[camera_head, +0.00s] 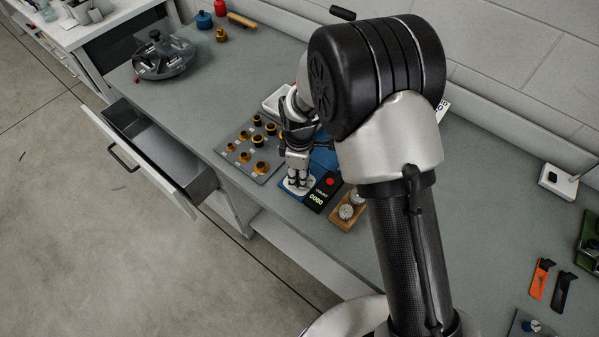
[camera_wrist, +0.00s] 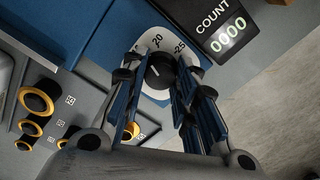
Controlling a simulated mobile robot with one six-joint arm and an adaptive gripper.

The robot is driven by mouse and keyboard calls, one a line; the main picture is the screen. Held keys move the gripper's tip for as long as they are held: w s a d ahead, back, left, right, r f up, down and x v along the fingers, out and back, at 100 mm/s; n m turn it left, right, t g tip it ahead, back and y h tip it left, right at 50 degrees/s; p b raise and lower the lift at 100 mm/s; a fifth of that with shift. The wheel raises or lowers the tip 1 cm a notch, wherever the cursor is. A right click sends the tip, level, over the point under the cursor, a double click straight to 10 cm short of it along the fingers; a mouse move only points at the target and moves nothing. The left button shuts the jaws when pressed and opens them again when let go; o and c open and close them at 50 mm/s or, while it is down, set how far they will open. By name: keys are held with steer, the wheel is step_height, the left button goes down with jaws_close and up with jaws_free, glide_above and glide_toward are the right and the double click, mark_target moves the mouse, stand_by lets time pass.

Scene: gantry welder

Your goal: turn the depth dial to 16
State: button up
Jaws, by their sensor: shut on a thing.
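The depth dial (camera_wrist: 160,69) is a black round knob on a white scale plate (camera_wrist: 151,44) in the wrist view. The numbers 20 and 25 show at the plate's far edge; the rest of the scale is partly hidden by my fingers. A pale mark shows on the knob, but I cannot tell exactly which value it points to. My gripper (camera_wrist: 161,76) is shut on the knob, one finger on each side. In the head view my gripper (camera_head: 297,182) points down over the white plate (camera_head: 285,187), and the knob is hidden.
A black counter (camera_head: 322,190) reading 0000 with a red button stands right beside the dial. A wooden block with gauges (camera_head: 347,212) lies right of it. A panel with several orange-ringed black parts (camera_head: 252,147) lies left. An open drawer (camera_head: 160,150) juts out at the bench front.

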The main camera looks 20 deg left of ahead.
steer(key=shift+n, duration=1.6)
steer(key=o, duration=1.1)
step_height(320, 180, up, 12)
steer(key=shift+r, duration=0.1)
